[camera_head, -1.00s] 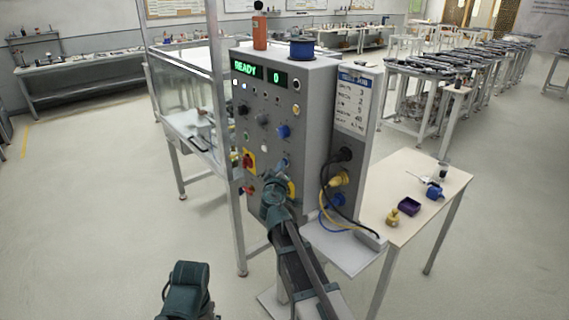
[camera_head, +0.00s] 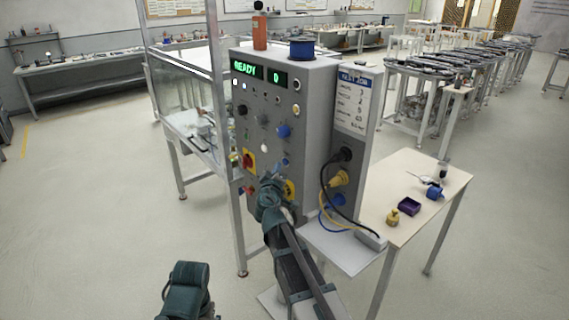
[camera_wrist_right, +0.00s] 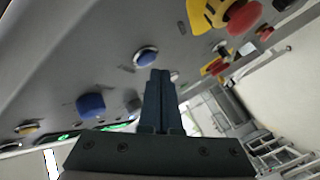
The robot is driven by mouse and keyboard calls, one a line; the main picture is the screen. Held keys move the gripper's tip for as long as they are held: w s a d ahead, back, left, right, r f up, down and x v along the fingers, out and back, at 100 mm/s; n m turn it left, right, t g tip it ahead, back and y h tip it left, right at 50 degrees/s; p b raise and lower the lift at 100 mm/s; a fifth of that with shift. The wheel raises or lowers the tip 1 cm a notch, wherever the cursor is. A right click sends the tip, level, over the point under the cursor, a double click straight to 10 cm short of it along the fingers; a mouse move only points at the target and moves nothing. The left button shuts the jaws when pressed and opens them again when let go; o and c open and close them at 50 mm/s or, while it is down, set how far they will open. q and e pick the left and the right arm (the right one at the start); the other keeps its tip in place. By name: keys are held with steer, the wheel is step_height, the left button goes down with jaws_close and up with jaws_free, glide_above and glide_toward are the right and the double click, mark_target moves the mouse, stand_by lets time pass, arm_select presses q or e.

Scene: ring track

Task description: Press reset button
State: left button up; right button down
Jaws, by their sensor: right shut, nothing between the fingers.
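The grey control panel (camera_head: 262,105) stands upright in the head view, its green display (camera_head: 259,73) reading READY and 0. A blue button in a pale ring (camera_wrist_right: 146,57) is just left of my right fingertips in the right wrist view; a small blue control also shows in the head view (camera_head: 285,162). No label reading reset is legible. My right gripper (camera_wrist_right: 160,73) is shut and empty, close to the panel's lower face; contact cannot be told. In the head view, my right gripper (camera_head: 267,184) covers part of the lower panel.
A larger blue knob (camera_head: 284,131) and a red-and-yellow switch (camera_head: 248,160) are on the panel. Cables hang at its right side. A small table (camera_head: 420,205) with a purple box (camera_head: 409,206) stands at right. Floor at left is clear.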

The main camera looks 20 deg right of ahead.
steer(key=shift+a, duration=0.1)
steer(key=a, duration=0.1)
steer(key=s+a, duration=0.1)
steer(key=a, duration=0.2)
steer(key=shift+s+a, duration=0.25)
steer(key=shift+s, duration=0.1)
stand_by(0.7)
steer(key=s+a+f+m+g, duration=0.2)
steer(key=s+f+g, duration=0.2)
steer(key=s+f, duration=0.25)
steer(key=s+a+f+m+g, duration=0.2)
steer(key=s+f+g, duration=0.2)
steer(key=s+f, duration=0.3)
steer(key=s+a+f+n+g+y, duration=0.1)
steer(key=s+a+f+g+y, duration=0.1)
steer(key=s, duration=0.5)
steer(key=s+a+f+n+g+y, duration=0.1)
steer(key=s+a+f+g+y, duration=0.1)
steer(key=s+a, duration=0.3)
steer(key=s+a+f+g+y, duration=0.1)
steer(key=s+a+g, duration=0.3)
steer(key=s, duration=0.5)
steer(key=shift+a+f+n+y, duration=0.15)
steer(key=shift+f+n+y, duration=0.25)
steer(key=shift+f, duration=0.5)
